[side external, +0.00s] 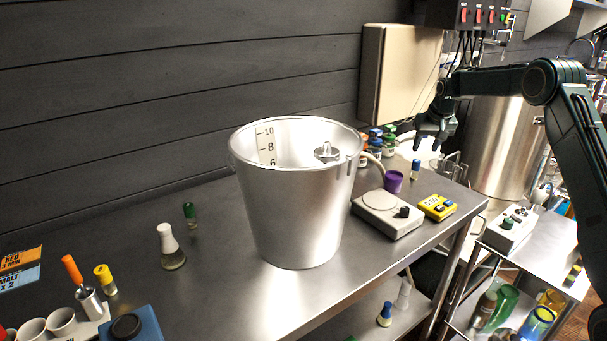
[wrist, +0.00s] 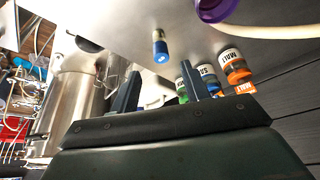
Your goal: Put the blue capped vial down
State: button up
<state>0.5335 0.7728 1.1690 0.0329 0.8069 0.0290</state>
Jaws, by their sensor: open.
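The blue capped vial (side external: 415,168) stands upright on the steel table towards its far right end, behind the purple cup. In the wrist view the vial (wrist: 160,47) shows ahead of the fingers, upside down in the picture, with a blue cap and a pale yellow-green lower part. My gripper (side external: 431,141) hangs above and slightly right of the vial in the side view. Its two fingers (wrist: 160,72) are apart with nothing between them. The vial looks clear of both fingers.
Labelled jars (wrist: 233,66) with orange, blue and green lids stand close by. A purple cup (side external: 393,182), a grey scale (side external: 385,215) and a yellow device (side external: 437,207) sit near the vial. A large metal bucket (side external: 290,205) fills mid-table. Another blue-capped vial (side external: 384,315) is on the lower shelf.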

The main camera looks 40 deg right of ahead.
jog(key=s+a+r+n+t+y, duration=0.1)
jog(key=s+a+r+n, duration=0.1)
jog(key=s+a+r, duration=0.75)
jog(key=s+a+r+n, duration=0.1)
jog(key=s+a+r, duration=0.4)
jog(key=a, duration=0.7)
jog(key=s+a+f+n, duration=0.1)
jog(key=s+a, duration=0.5)
jog(key=s, duration=0.6)
jog(key=s+a+f+n+y, duration=0.1)
jog(key=s+a, duration=0.5)
jog(key=s, duration=0.6)
jog(key=shift+a+f+n+t+y, duration=0.2)
jog(key=shift+f+n+t+y, duration=0.15)
jog(key=shift+f+n, duration=0.4)
jog(key=shift+w+r, duration=0.1)
jog(key=shift+r, duration=0.05)
